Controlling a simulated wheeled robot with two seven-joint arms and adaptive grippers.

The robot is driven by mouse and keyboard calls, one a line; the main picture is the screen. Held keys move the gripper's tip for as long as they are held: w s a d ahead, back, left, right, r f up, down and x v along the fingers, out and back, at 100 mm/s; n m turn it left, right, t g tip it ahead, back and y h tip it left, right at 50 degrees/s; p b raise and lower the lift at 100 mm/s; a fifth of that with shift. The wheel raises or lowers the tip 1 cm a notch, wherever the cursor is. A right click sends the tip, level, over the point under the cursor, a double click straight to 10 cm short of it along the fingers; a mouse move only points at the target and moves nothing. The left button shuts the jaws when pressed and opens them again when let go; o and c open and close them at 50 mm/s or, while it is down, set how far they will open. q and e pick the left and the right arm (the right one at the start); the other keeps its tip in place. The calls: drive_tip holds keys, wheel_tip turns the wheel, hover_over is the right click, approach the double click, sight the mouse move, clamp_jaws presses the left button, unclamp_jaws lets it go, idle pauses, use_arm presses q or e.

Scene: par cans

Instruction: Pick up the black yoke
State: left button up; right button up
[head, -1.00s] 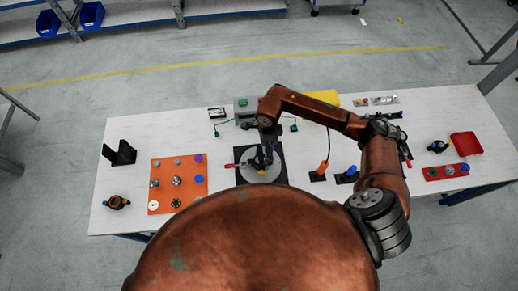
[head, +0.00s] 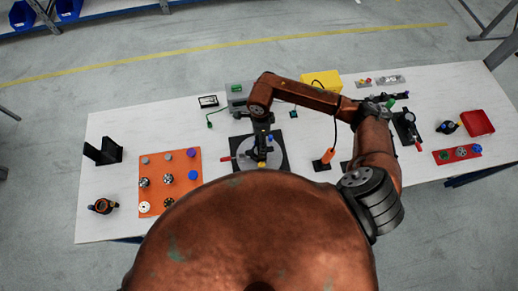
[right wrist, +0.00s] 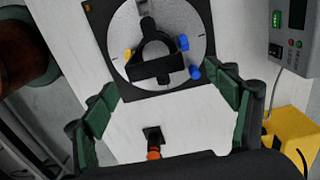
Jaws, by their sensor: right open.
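The black yoke (right wrist: 155,62) is a dark ring-like piece with a straight bar along its near side. In the right wrist view it lies on a round grey disc (right wrist: 122,25) set on a black square plate (right wrist: 99,20). Blue and yellow pieces sit around it. My right gripper (right wrist: 168,84) is open, its green-padded fingers spread wide with nothing between them, and the yoke is just beyond the fingertips. In the head view my right gripper (head: 262,146) hangs over the disc (head: 278,150) and largely hides the yoke. My left gripper is not in view.
A red handle (head: 226,158) sticks out left of the disc. An orange-handled tool (head: 327,156) stands to its right. An orange board (head: 153,195) of small parts and a black bracket (head: 103,152) are at left. A yellow box (head: 321,80) and grey box (head: 240,90) stand behind.

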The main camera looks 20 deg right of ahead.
wheel_tip(320, 180, down, 2)
drive_tip(key=shift+f+p, duration=0.25)
drive_tip(key=shift+p, duration=0.25)
drive_tip(key=f, duration=0.1)
drive_tip(key=f+p, duration=0.1)
drive_tip(key=f, duration=0.2)
drive_tip(key=shift+s+a+f+p, duration=0.15)
drive_tip(key=shift+s+a+p, duration=0.15)
drive_tip(key=shift+s+p, duration=0.1)
drive_tip(key=shift+w+f, duration=0.15)
drive_tip(key=shift+f, duration=0.2)
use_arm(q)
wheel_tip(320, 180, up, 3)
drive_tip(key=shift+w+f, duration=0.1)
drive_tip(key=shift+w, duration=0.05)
use_arm(e)
drive_tip(key=shift+c, duration=0.2)
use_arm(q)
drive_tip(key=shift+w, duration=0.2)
use_arm(e)
drive_tip(key=c, duration=1.2)
drive_tip(key=shift+r, duration=0.2)
drive_tip(key=shift+c, duration=0.2)
